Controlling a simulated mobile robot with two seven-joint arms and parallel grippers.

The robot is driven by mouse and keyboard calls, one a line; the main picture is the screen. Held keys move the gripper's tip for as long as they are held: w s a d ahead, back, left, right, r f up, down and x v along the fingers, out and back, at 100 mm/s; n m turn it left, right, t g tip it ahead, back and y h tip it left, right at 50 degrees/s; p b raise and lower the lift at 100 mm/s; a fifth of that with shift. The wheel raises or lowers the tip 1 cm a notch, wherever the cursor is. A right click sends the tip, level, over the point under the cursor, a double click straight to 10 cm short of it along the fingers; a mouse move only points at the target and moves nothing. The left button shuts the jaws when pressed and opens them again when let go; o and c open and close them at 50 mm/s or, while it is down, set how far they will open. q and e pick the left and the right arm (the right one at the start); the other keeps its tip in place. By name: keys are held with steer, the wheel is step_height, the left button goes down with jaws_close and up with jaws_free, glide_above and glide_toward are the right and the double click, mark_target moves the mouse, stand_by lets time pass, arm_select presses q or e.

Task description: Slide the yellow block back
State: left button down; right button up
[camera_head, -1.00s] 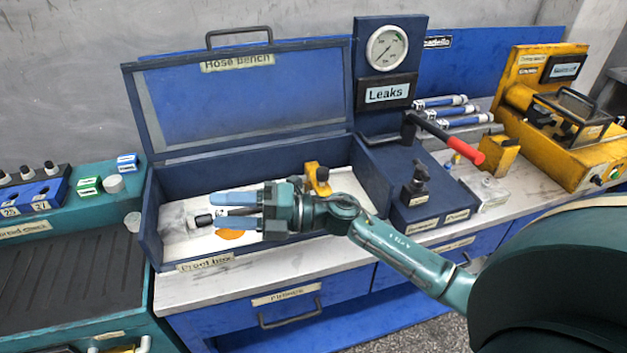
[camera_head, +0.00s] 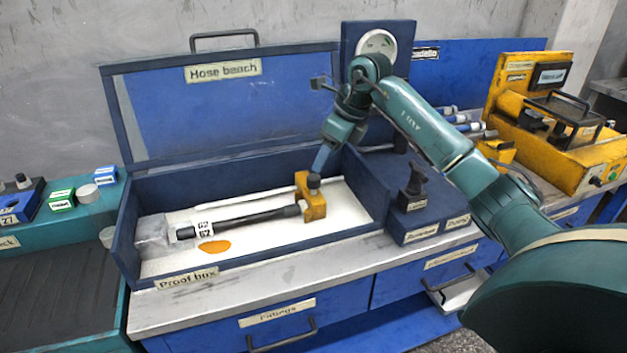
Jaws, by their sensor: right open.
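The yellow block (camera_head: 312,205) stands upright inside the blue proof box (camera_head: 180,258), toward its right end. A dark hose (camera_head: 255,217) with a white tag lies on the white floor of the box, its right end at the block. My right gripper (camera_head: 318,172) points down at the top of the block, with its blue fingertips beside or touching the block's dark knob. The gripper is open; the far finger is largely hidden, and I cannot tell whether it touches the block. My left gripper is not in view.
The raised lid (camera_head: 230,110) stands behind the box. The pump unit (camera_head: 420,215) with a black lever is close on the right. A clear piece (camera_head: 152,235) and an orange patch (camera_head: 215,246) are at the box's left. A yellow machine (camera_head: 570,125) stands farther right.

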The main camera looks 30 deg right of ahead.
mark_target(315, 177)
steer(key=x, duration=0.8)
steer(key=shift+a+f, duration=0.1)
steer(key=shift+f, duration=0.05)
jaws_close()
stand_by(0.3)
